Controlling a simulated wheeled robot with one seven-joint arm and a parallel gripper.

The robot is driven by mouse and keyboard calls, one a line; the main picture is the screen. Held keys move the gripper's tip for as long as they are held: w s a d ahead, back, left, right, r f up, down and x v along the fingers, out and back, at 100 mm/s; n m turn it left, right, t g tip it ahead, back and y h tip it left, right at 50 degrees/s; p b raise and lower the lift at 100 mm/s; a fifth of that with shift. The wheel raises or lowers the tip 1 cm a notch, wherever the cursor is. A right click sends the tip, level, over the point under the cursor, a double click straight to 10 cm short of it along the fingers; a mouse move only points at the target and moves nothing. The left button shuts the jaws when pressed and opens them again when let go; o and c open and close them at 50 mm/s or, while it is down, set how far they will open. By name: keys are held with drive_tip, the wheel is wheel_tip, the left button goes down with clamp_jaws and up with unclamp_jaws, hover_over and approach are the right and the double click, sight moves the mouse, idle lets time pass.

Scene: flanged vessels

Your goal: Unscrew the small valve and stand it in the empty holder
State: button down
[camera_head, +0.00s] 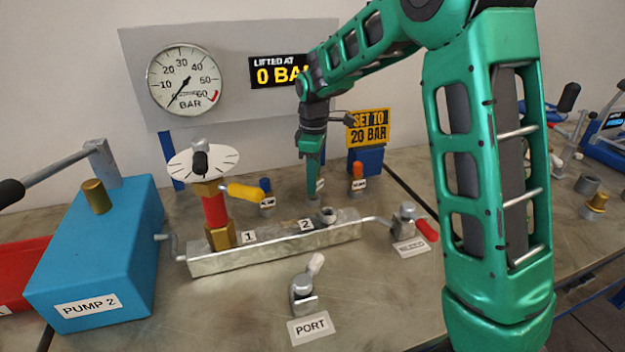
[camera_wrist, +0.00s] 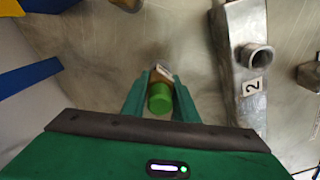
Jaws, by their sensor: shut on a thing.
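My gripper (camera_head: 313,165) points down behind the metal block (camera_head: 275,246). In the wrist view its fingers (camera_wrist: 160,100) are shut on a small valve with a green cap (camera_wrist: 159,98). A pale tag shows just beyond the cap. A grey holder (camera_head: 313,196) is directly below the fingertips in the head view. The fingers hide most of the valve, so I cannot tell whether it is seated in the holder or just above it. The socket marked 2 (camera_head: 327,214) on the block is open and empty; it also shows in the wrist view (camera_wrist: 257,57).
A tall red and brass valve (camera_head: 216,210) with a white dial stands at position 1. The blue pump (camera_head: 98,255) is at left, and a port fitting (camera_head: 303,290) is in front.

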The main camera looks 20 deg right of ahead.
drive_tip(key=shift+f, duration=1)
drive_tip(key=c, duration=1.3)
unclamp_jaws()
drive_tip(key=shift+c, duration=0.2)
